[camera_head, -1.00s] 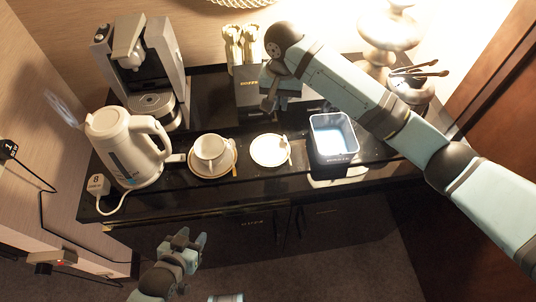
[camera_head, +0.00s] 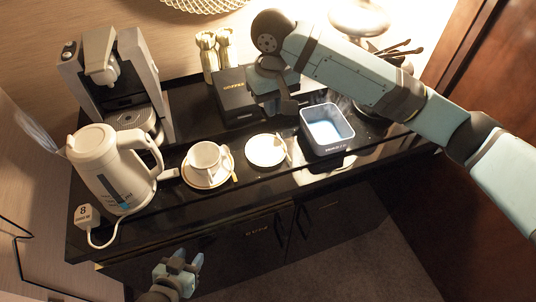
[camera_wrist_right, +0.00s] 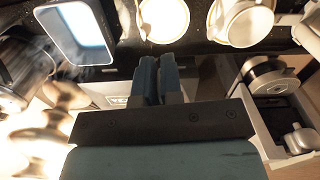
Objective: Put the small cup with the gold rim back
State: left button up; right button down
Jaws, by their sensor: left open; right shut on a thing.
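A white cup (camera_head: 205,155) stands upright on a gold-rimmed saucer (camera_head: 222,181). The cup also shows at the top of the right wrist view (camera_wrist_right: 246,24). A smaller white saucer (camera_head: 264,150) with a spoon at its right edge is beside it, with no cup on it. My right gripper (camera_head: 288,106) is beside the black box, behind the small saucer. Its fingers are close together in the right wrist view (camera_wrist_right: 158,62); what they hold is hidden. My left gripper (camera_head: 178,262) is open and empty, low in front of the counter.
A white kettle (camera_head: 112,170) and a coffee machine (camera_head: 120,80) stand at the left. A black box (camera_head: 238,98) with gold lettering stands behind the saucers.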

send_over(272, 163)
notch_tip(272, 163, down, 15)
jog(key=shift+r+p, duration=0.1)
jog(key=shift+p, duration=0.35)
notch_tip(272, 163, down, 4)
jog(key=shift+r, duration=0.1)
jog(key=c, duration=1.3)
grip_release()
notch_tip(272, 163, up, 12)
jog(key=shift+s, duration=0.1)
